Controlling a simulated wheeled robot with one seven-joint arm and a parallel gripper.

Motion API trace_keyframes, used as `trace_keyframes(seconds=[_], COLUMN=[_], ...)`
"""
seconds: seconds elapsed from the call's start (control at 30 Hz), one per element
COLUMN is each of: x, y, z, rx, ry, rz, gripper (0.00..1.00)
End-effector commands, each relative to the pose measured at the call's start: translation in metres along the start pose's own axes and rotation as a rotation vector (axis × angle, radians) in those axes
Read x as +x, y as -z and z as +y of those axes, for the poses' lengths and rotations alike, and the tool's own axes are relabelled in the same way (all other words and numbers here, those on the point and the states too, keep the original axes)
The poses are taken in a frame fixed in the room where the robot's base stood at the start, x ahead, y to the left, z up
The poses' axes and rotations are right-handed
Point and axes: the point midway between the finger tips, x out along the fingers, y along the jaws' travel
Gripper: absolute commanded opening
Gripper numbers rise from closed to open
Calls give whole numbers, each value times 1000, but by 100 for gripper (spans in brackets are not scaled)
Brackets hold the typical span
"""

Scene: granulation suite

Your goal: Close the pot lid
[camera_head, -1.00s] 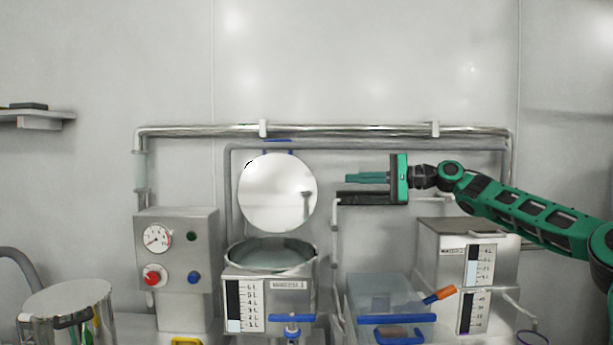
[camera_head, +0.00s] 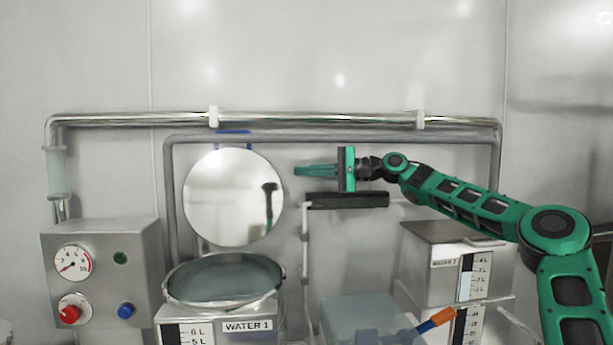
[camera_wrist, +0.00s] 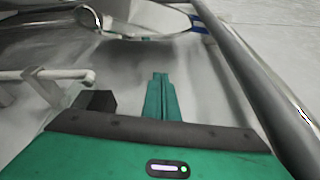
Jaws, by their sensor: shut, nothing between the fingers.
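The pot (camera_head: 168,296) labelled WATER 1 stands at the lower middle-left of the head view, its round mouth open. Its round mirror-like lid (camera_head: 232,198) stands upright behind the mouth, with a blue handle (camera_head: 233,132) at its top edge. My green gripper (camera_head: 298,170) is to the right of the lid, pointing left, shut and empty, apart from the lid by a small gap. In the wrist view the shut fingers (camera_wrist: 160,78) point ahead, and the lid's edge (camera_wrist: 150,18) shows at the top.
A metal pipe (camera_head: 320,121) runs along the wall behind. A control box (camera_head: 100,270) with a gauge stands left of the pot. A black shelf (camera_head: 347,201) is below my gripper. A clear bin (camera_head: 365,318) and a second pot, WATER 2 (camera_head: 428,270), stand at right.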

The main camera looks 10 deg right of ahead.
Motion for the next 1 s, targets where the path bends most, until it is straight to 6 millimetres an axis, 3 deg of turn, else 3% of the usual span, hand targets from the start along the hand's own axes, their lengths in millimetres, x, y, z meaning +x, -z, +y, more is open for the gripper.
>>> trace_keyframes(seconds=[0.2, 0.47, 1.0], x=[42, 74, 59], y=[-3, -3, -39], z=[0, 0, 0], rx=[0, -1, -1], ry=[-1, -1, 0], rz=[-6, -6, -4], gripper=[0, 0, 0])
